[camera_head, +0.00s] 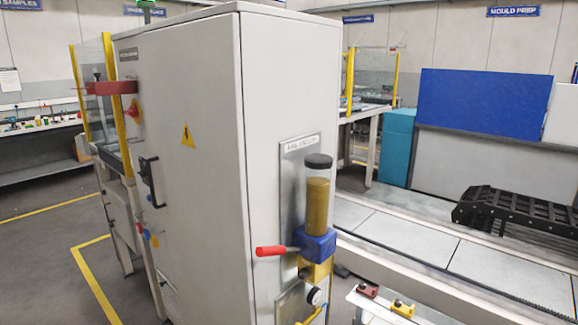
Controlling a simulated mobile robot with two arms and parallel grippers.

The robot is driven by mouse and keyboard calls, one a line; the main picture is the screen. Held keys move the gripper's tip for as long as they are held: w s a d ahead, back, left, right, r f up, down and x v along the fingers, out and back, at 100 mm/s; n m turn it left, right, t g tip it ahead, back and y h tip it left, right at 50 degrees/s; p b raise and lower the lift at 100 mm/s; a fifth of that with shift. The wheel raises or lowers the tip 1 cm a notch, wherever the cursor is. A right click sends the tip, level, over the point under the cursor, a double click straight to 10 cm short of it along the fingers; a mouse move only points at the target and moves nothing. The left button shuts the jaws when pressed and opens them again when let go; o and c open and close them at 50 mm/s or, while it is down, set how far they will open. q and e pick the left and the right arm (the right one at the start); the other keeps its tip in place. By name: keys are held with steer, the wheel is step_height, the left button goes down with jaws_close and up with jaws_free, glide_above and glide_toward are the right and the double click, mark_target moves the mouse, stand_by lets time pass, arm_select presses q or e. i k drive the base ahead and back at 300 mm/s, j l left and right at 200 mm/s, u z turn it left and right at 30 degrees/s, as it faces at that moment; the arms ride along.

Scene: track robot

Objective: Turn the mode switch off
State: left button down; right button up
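A tall light grey cabinet (195,150) stands close in front, left of centre. A red rotary knob on a yellow plate (134,112) sits high on its left face, partly seen edge-on. Lower on that face is a cluster of small coloured controls (148,236), blue, yellow and red, too small to read. I cannot tell which of these is the mode switch or how it is set. Neither of my grippers is in view.
A black door handle (151,182) juts from the cabinet. On its right side, a lubricator with an amber reservoir (318,205) and a red-gripped lever (270,251) sticks out. A metal-topped stand (372,312) is at the lower right. Floor at left is open.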

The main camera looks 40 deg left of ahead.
mark_target(143, 172)
steer(key=u, duration=2.1)
